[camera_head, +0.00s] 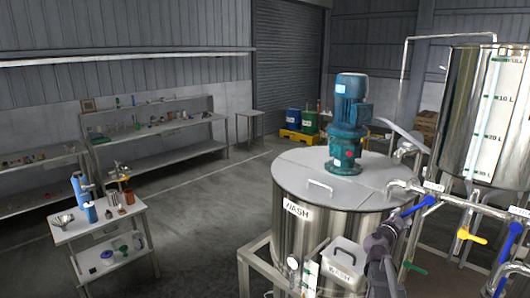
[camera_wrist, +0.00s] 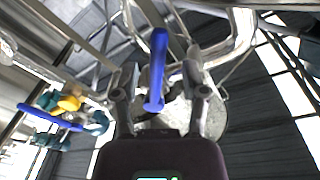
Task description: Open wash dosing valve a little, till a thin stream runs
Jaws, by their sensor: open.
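A valve with a blue lever (camera_head: 418,205) sits on the pipe at the right edge of the WASH tank (camera_head: 320,225). Its label is too small to read, so I cannot confirm it is the wash dosing valve. In the wrist view a blue lever (camera_wrist: 158,65) stands lengthwise between the two fingers of my gripper (camera_wrist: 160,82). The fingers are open, one on each side of the lever, with gaps visible. In the head view my gripper (camera_head: 392,228) is just below and left of the blue lever, partly hidden by my own wrist. I see no stream.
A blue-green motor (camera_head: 350,125) stands on the tank lid. A yellow lever (camera_head: 470,237), a green lever (camera_head: 413,267) and another blue lever (camera_head: 502,286) crowd the pipework at right. A tall graduated vessel (camera_head: 480,110) stands behind. The floor at left is clear beside a small cart (camera_head: 95,228).

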